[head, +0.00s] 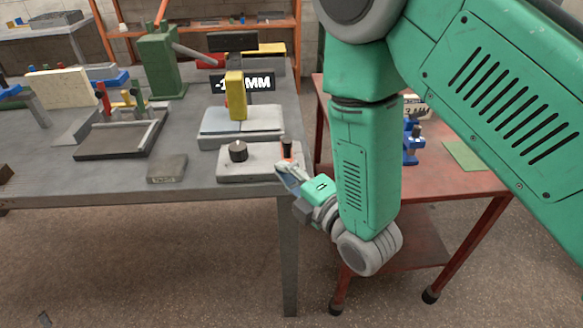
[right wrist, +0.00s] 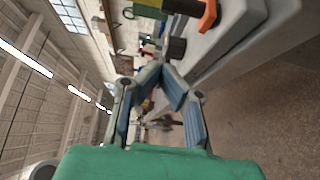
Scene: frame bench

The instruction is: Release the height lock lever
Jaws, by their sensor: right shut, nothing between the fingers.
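The lever (head: 287,149) has a dark handle and an orange base, and stands upright at the right end of a light grey control box (head: 222,175). A round black knob (head: 238,151) sits on the same box. My right gripper (head: 284,168) is just in front of the lever, low at the bench edge, shut and empty. In the right wrist view its blue-grey fingers (right wrist: 163,72) meet at the tips. The lever's dark handle and orange part (right wrist: 206,14) show at the top there, apart from the fingers. My left gripper is in neither view.
Behind the box a yellow block (head: 236,95) stands on a grey base, in front of a display (head: 258,83) reading "MM". A flat grey block (head: 167,168) lies to the left. A red table (head: 455,185) stands right of the bench, partly behind my right arm.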

